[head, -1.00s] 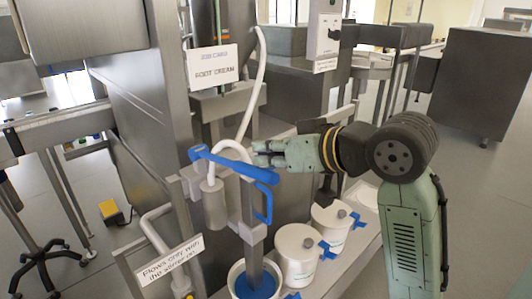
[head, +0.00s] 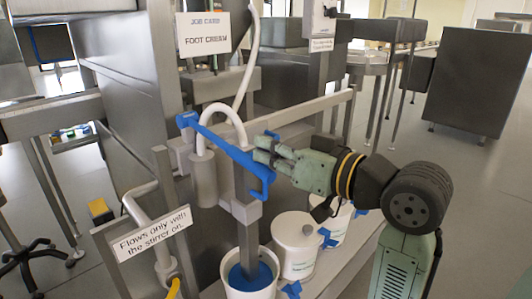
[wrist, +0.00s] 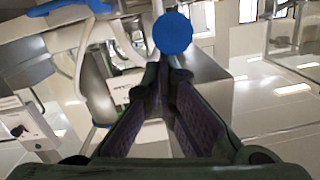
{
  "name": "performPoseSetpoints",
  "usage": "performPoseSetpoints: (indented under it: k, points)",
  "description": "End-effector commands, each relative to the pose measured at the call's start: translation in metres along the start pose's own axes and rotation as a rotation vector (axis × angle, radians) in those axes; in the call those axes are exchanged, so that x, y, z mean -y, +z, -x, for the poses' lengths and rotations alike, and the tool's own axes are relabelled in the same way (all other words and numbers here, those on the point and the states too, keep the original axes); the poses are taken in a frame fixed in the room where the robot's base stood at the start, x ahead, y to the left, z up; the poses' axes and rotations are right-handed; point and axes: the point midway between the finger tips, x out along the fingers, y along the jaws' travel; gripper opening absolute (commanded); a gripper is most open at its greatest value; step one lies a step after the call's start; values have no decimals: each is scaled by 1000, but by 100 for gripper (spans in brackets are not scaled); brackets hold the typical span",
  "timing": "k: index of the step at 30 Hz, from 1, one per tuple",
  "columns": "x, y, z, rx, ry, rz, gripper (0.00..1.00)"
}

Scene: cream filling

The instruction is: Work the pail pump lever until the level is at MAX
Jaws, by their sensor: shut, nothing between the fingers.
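The pail pump has a grey column (head: 250,225) with a long blue lever (head: 222,146) sloping down to the right, ending in a blue grip (head: 268,186). Its foot stands in an open white pail (head: 229,282) with blue inside (head: 250,277). No level or MAX mark is readable. My gripper (head: 264,150) is shut and empty, just above and beside the lever's right end; I cannot tell whether it touches. In the wrist view my fingers (wrist: 168,75) converge below a round blue end (wrist: 172,33), whose part I cannot identify.
Lidded white pails (head: 298,247) with blue taps stand right of the open pail. A sign (head: 153,234) reads "Flows only with the stirrer on." A job card (head: 203,33) reads "FOOT CREAM". A control box (head: 323,18) with a dark knob is behind. Open floor lies right.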

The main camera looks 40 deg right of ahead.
Motion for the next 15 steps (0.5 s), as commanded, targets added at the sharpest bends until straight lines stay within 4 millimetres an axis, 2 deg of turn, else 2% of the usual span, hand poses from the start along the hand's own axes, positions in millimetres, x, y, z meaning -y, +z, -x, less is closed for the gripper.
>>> performPoseSetpoints:
  k: [1, 3, 9, 15]
  points:
    - [-4, 24, -3, -29, -11, -3, 0]
    - [-6, 36, -5, -75, -19, 0, 0]
    - [-11, 59, -10, -186, -41, 7, 0]
    - [-14, 72, -15, -260, -55, 11, 0]
